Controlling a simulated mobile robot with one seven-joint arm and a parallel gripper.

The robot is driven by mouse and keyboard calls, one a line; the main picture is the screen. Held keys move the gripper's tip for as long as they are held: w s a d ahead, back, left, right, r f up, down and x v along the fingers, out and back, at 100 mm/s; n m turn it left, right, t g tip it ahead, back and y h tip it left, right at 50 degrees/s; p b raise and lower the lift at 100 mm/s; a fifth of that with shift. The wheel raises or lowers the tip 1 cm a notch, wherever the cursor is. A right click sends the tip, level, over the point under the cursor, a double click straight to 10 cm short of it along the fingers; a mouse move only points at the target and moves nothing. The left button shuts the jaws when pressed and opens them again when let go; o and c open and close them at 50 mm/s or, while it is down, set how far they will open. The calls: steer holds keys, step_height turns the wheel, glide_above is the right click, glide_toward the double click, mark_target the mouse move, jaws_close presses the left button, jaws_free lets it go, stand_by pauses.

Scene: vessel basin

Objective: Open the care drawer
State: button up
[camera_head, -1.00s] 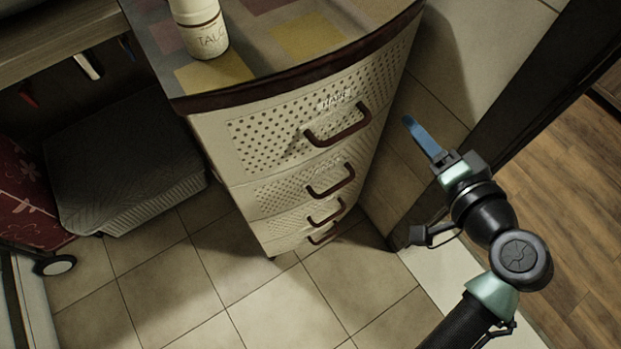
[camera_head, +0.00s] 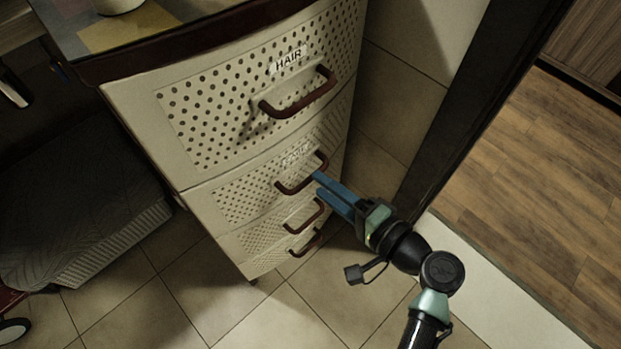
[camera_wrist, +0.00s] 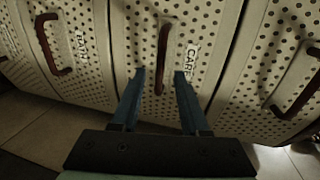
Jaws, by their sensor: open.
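The care drawer (camera_head: 238,202) is the second one down in a cream chest and looks shut. Its label reads CARE (camera_wrist: 191,57) in the wrist view; in the head view the label is too blurred to read. Its dark red-brown curved handle (camera_head: 296,185) also shows in the wrist view (camera_wrist: 165,42), lined up between my two fingers. My gripper (camera_head: 319,184) has blue fingers, is open and holds nothing. Its fingertips (camera_wrist: 160,74) are close to the handle, at its right end in the head view. I cannot tell whether they touch it.
The HAIR drawer (camera_head: 215,110) is above, and the BATH drawer (camera_wrist: 75,70) is beside it in the wrist view. Lower handles (camera_head: 307,217) stick out below. A dark door frame (camera_head: 470,110) stands at the right. Tiled floor (camera_head: 190,295) in front is clear.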

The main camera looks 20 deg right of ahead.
steer(key=shift+b+x, duration=0.4)
steer(key=shift+x, duration=1.75)
steer(key=shift+c, duration=0.3)
jaws_close()
